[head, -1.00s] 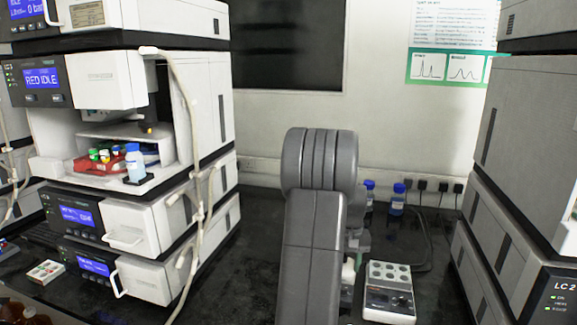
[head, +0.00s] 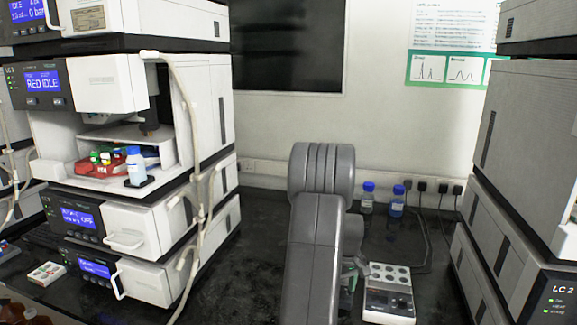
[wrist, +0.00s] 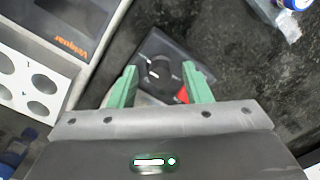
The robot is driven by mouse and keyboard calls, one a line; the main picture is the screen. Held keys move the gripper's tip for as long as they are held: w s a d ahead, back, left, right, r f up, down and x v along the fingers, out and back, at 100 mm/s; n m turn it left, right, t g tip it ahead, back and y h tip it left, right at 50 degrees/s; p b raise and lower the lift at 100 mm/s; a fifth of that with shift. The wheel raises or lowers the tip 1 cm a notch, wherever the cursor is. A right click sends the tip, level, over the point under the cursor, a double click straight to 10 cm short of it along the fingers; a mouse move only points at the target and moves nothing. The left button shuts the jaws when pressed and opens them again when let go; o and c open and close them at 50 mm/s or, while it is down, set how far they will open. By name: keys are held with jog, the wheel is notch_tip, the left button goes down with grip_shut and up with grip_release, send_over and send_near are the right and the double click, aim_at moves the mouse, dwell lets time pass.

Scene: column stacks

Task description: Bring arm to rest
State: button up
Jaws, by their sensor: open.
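My gripper (wrist: 162,78) is open in the wrist view, its two green fingers apart with nothing held between them. Beyond the fingertips is a dark square device (wrist: 178,62) with a round black part on top; I cannot tell the distance between them. In the head view my grey arm stands folded in the middle of the bench, and only a bit of the green gripper shows beside it, left of a white block with round wells (head: 389,275). The rest of the gripper is hidden behind the arm.
A white instrument stack (head: 180,120) stands at left, with a bottle (head: 135,165) on its open shelf. A grey stack (head: 525,150) stands at right. Two blue-capped bottles (head: 397,203) are near the wall. Dark bench (head: 255,235) is clear left of my arm.

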jog(key=shift+n, duration=0.8)
notch_tip(320, 180, up, 14)
jog(key=shift+f, duration=0.15)
